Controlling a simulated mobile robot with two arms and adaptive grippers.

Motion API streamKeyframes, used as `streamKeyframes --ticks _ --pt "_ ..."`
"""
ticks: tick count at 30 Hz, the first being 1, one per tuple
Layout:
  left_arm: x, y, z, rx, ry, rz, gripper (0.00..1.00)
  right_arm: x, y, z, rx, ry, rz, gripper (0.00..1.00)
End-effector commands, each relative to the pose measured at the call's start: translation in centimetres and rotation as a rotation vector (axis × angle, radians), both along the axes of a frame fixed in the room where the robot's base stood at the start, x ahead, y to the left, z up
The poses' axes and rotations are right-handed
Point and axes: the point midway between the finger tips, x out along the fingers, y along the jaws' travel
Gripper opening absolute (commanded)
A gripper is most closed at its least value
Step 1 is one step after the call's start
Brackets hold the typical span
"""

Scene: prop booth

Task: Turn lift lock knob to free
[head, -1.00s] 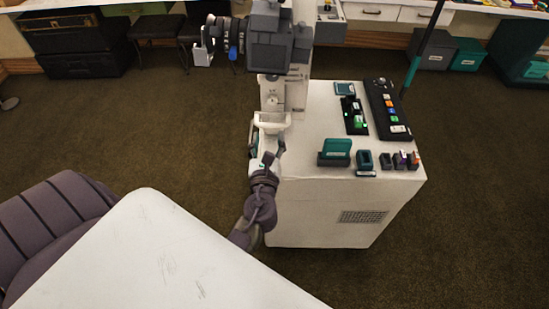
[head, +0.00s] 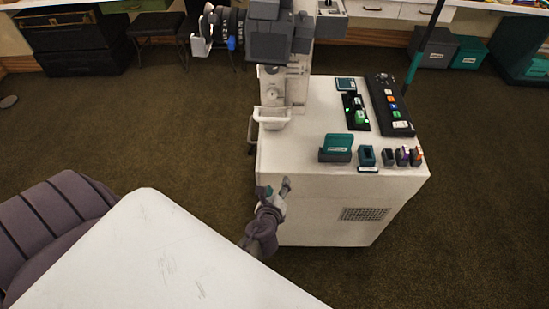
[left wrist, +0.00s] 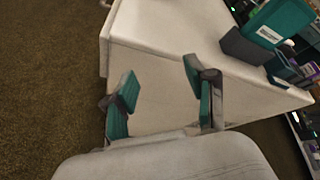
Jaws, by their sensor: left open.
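A white and grey column (head: 298,85) stands at the left rear of a white cart (head: 300,160). A small round part (head: 271,92) shows on the column's front, above a white tray-like bracket (head: 272,117). I cannot tell whether it is the lift lock knob, nor its setting. My left gripper (head: 275,188) is open and empty at the cart's near left corner, below and apart from the column. In the left wrist view its two teal-padded fingers (left wrist: 160,80) are spread before the cart's pale side. My right gripper is not in view.
On the cart top are a teal holder (head: 336,148), a small teal block (head: 366,155), a dark button panel (head: 388,105) and small coloured items. A white table (head: 150,260) and a purple padded seat (head: 60,220) fill the lower left. Carpet is clear left of the cart.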

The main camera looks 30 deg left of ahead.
Motion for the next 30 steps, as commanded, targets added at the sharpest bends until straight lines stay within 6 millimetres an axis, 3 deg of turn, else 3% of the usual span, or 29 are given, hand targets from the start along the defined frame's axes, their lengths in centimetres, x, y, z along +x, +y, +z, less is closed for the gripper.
streamKeyframes --ticks 18,24,30 --pt "-4.5 -2.4 -11.2 -0.380 0.114 0.110 0.56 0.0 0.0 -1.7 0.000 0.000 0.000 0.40" --pt "-5.6 -2.8 -13.1 -0.453 0.136 0.144 0.56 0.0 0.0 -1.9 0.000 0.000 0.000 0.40" --pt "-5.9 -2.9 -13.7 -0.476 0.143 0.155 0.56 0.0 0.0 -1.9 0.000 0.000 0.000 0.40"
